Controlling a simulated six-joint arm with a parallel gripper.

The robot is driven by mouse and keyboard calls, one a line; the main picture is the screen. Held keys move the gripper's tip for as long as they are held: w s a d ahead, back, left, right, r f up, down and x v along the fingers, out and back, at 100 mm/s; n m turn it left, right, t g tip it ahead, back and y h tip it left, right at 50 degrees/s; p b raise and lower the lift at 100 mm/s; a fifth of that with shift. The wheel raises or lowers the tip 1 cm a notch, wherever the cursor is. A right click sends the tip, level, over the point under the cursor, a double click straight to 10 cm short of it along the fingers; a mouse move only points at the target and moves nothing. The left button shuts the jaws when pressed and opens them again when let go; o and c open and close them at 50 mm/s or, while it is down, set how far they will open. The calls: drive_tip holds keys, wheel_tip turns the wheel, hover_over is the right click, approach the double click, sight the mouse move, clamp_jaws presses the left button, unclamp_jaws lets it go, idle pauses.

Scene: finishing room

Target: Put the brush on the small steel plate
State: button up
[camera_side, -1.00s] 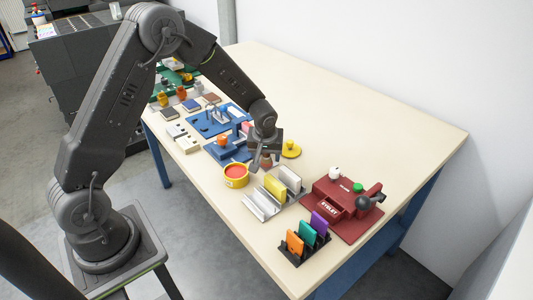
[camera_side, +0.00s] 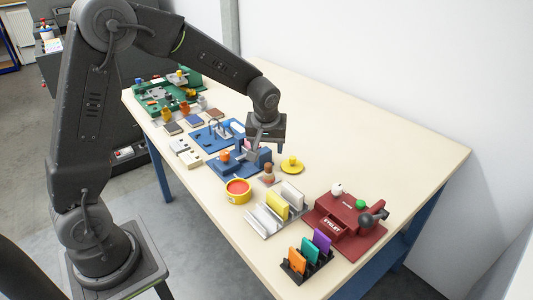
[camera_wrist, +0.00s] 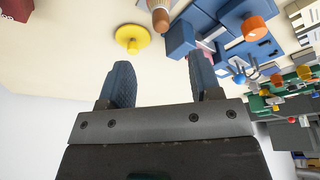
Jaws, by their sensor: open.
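The brush, as far as I can tell, is the small brown upright piece (camera_side: 268,170) between the yellow-red tin and the yellow disc. In the wrist view its brown end (camera_wrist: 161,20) shows at the top edge, cut off by the frame. A small pale plate (camera_side: 267,181) seems to lie under it; whether it is the small steel plate, and the exact contact, are too small to tell. My gripper (camera_side: 264,150) is open and empty, above and behind the brush, apart from it. Its two blue-grey fingers show spread in the wrist view (camera_wrist: 163,78).
Close by are a yellow disc with a knob (camera_side: 292,165), a yellow tin with red top (camera_side: 237,191), a blue fixture (camera_side: 240,163) and a metal rack (camera_side: 270,220). A dark red device (camera_side: 345,222) stands front right. The table's back right is clear.

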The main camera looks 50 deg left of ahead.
drive_tip(key=s+d+r+m+t, duration=0.1)
drive_tip(key=s+d+r+m, duration=0.25)
drive_tip(key=s+r, duration=0.6)
drive_tip(key=s+d+r+m+t+h, duration=0.1)
drive_tip(key=s+d+m, duration=0.1)
drive_tip(key=s, duration=0.5)
drive_tip(key=s+d+r+m+t+h, duration=0.1)
drive_tip(key=s+d+r+m, duration=0.1)
drive_tip(key=s, duration=0.5)
drive_tip(key=shift+d+m, duration=0.25)
drive_tip(key=shift+m, duration=0.5)
